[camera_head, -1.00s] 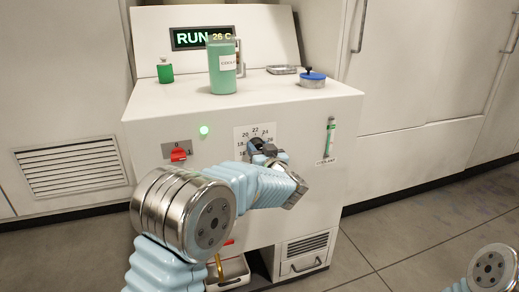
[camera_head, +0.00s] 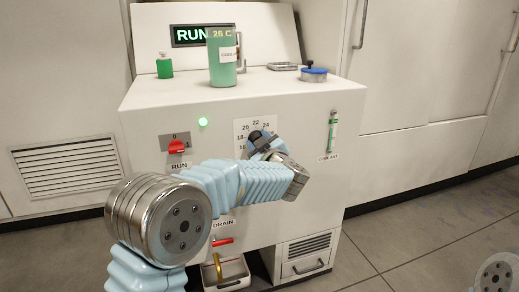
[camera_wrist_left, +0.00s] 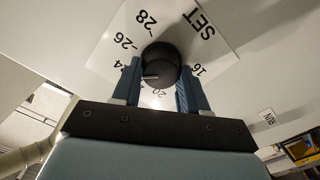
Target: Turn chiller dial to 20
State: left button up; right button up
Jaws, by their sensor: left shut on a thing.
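The chiller dial is a black round knob (camera_wrist_left: 160,66) on a white scale plate marked SET, seen upside down in the left wrist view. Its pale pointer mark aims left, toward the part of the scale around 22 to 24; my finger hides some numbers. My left gripper (camera_wrist_left: 160,76) is shut on the dial, one finger on each side. In the head view the left gripper (camera_head: 262,143) covers the knob, and the scale plate (camera_head: 241,127) shows above it. The display (camera_head: 202,36) reads RUN and 26 C. My right gripper is out of view.
A red RUN switch (camera_head: 176,147) and a lit green lamp (camera_head: 203,122) are left of the dial. A coolant gauge (camera_head: 332,131) is to its right. A green coolant container (camera_head: 222,62) stands on top. A red drain handle (camera_head: 222,241) is below.

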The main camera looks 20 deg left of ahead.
pick_arm(q)
jog(key=shift+f+n+b, duration=0.15)
jog(key=shift+n+b, duration=1.95)
jog(key=shift+n, duration=0.65)
jog(key=shift+f+n+b, duration=0.15)
jog(key=shift+n+b, duration=1.95)
jog(key=shift+n, duration=0.6)
jog(key=shift+f+n+b, duration=0.15)
jog(key=shift+n+b, duration=1.95)
jog(key=shift+n, duration=0.65)
jog(key=o, duration=1.1)
jog(key=shift+r, duration=0.1)
jog(key=shift+c, duration=0.2)
jog(key=shift+s, duration=0.1)
jog(key=v, duration=1.3)
jog(key=shift+s+d, duration=0.2)
jog(key=shift+s, duration=0.05)
